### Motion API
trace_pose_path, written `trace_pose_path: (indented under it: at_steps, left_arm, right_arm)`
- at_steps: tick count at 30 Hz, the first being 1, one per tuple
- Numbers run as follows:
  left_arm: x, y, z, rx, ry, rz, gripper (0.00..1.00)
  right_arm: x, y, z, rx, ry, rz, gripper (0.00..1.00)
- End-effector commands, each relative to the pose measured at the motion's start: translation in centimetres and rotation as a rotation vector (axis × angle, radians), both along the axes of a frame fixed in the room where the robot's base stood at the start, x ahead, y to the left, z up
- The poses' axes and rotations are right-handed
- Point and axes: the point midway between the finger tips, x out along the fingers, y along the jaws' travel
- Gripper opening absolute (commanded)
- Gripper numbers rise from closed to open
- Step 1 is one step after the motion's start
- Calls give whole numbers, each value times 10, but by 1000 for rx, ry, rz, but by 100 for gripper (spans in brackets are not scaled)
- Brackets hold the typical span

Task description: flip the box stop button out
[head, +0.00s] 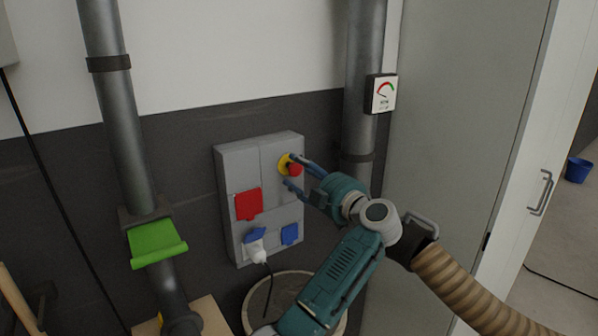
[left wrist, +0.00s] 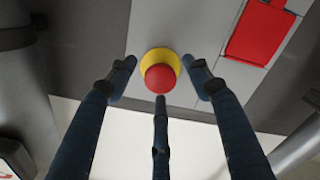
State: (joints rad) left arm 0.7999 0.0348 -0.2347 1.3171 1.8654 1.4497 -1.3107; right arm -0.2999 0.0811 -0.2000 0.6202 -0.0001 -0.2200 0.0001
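The grey wall box (head: 232,178) carries a red stop button (head: 295,170) on a yellow round base (head: 284,163) at its upper right. In the left wrist view the red button (left wrist: 160,78) and yellow base (left wrist: 163,57) are near the centre. My left gripper (head: 291,171) is at the button with its fingers spread. In the left wrist view my left gripper (left wrist: 160,75) has one finger on each side of the button and a third below it. Gaps show beside the side fingers; whether the third finger touches the button is unclear. My right gripper is out of view.
The box also has a red cover (head: 248,204), blue socket covers (head: 290,234) and a white plug (head: 258,253) with a cable.

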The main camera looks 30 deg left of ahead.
Motion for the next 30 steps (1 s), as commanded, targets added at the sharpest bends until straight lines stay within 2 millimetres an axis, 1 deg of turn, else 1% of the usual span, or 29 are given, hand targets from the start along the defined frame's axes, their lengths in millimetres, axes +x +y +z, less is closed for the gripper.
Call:
trace_pose_path:
  at_steps: [6, 8, 10, 14, 21, 25, 30]
  left_arm:
    - [0, 0, 2, 2, -2, 0, 50]
    - [-1, -3, 2, 1, -3, -1, 50]
    - [-3, -10, 1, 0, -2, -2, 50]
    - [-12, -31, 0, -2, -1, -4, 50]
    - [-31, -80, 1, -3, -1, -5, 50]
    - [-40, -98, 1, 0, -1, -3, 50]
    - [-45, -111, 1, 0, -1, -1, 50]
  right_arm:
    - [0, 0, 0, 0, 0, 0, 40]
    - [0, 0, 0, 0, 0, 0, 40]
    - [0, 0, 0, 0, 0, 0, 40]
    - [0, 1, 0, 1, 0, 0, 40]
    - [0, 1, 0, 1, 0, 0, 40]
    - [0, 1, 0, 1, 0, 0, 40]
    - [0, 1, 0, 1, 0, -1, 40]
